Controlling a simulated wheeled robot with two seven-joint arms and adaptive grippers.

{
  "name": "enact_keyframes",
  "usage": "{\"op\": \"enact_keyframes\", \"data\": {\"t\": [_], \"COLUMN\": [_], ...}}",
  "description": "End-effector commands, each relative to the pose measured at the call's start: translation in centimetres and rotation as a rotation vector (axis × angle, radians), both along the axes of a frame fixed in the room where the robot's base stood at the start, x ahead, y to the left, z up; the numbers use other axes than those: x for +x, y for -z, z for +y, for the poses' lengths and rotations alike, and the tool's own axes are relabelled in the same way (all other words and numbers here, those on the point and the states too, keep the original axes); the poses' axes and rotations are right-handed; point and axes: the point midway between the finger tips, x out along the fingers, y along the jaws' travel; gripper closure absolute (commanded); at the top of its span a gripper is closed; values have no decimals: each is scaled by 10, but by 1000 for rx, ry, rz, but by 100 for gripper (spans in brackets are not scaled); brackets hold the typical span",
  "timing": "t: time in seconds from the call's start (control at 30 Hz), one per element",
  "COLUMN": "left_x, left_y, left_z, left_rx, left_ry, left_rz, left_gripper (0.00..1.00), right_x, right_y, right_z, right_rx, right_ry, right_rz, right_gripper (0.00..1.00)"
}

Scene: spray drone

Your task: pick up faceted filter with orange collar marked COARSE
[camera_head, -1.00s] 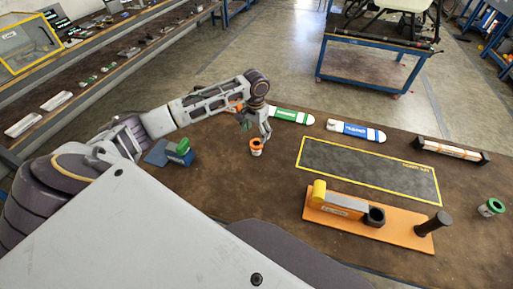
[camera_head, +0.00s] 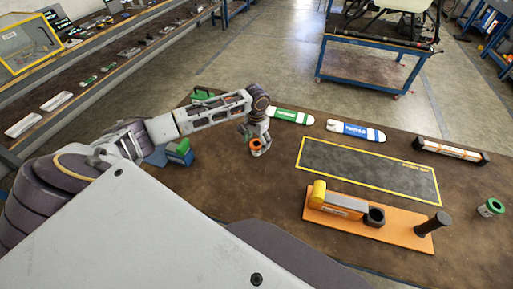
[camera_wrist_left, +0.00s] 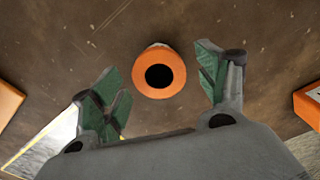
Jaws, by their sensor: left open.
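The filter with the orange collar (camera_head: 255,146) stands upright on the brown table, left of the yellow-bordered mat. In the left wrist view its orange collar (camera_wrist_left: 159,73) shows from above, with a dark round hole in the middle. The COARSE marking cannot be read. My left gripper (camera_head: 257,145) is open above and around the filter in the head view. In the left wrist view the open fingers of my left gripper (camera_wrist_left: 162,84) stand on either side of the collar, apart from it. My right gripper is not in view.
An orange fixture (camera_head: 405,231) sits near the dark mat (camera_head: 345,166). Green-striped (camera_head: 292,116) and blue-striped (camera_head: 356,130) pieces lie along the back edge. A blue-and-green block (camera_head: 178,153) is at left.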

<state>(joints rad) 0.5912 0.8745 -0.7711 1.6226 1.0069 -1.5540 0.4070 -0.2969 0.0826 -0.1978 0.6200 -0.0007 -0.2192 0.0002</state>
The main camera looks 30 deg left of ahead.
Motion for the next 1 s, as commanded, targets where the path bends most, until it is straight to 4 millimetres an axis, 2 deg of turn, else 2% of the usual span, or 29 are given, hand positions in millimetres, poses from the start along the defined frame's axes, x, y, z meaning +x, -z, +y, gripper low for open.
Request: {"op": "enact_keyframes", "data": {"t": [0.1, 0.27, 0.47, 0.73, 0.77, 1.0], "left_x": [-1, -1, -1, -1, -1, -1], "left_y": [14, 24, 26, 25, 25, 25], "left_z": [-1, -1, 0, 0, 0, 0], "left_rx": [-1, 0, 0, 0, 0, 0], "left_ry": [-1, 0, 0, 0, 0, 0], "left_rz": [2, 1, 0, 0, 0, 0], "left_gripper": [26, 26, 26, 26, 27, 58], "right_x": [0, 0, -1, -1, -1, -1], "right_y": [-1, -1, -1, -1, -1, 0], "right_z": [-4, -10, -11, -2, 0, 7], "right_rx": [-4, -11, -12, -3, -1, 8], "right_ry": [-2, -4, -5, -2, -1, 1], "right_rz": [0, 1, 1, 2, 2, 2], "right_gripper": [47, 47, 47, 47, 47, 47]}}
